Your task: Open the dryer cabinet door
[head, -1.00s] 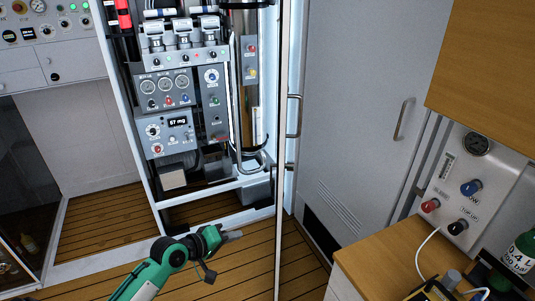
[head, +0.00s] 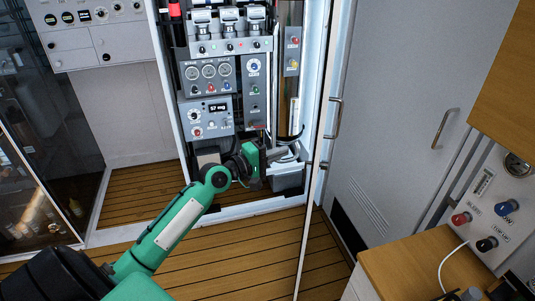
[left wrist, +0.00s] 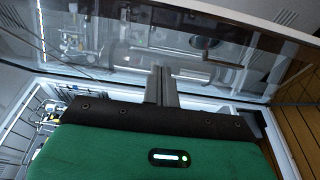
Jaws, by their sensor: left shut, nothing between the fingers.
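The dryer cabinet (head: 172,110) stands open in the head view, its panels of gauges and switches showing. Its door (head: 318,160) is swung out toward me and seen nearly edge-on, with a bar handle (head: 336,118) on its right side. My left gripper (head: 276,155) is shut and empty, in front of the cabinet's lower part and left of the door edge. In the left wrist view the shut fingers (left wrist: 161,86) point toward a framed glass pane (left wrist: 100,50); I cannot tell whether they touch it. My right gripper is not in view.
A grey louvred door (head: 395,90) with its own handle stands right of the cabinet. A wooden counter (head: 405,265) and a knobbed panel (head: 485,210) are at the right. A dark glass-fronted unit (head: 40,150) is at the left. Wooden floor (head: 240,255) lies clear in front.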

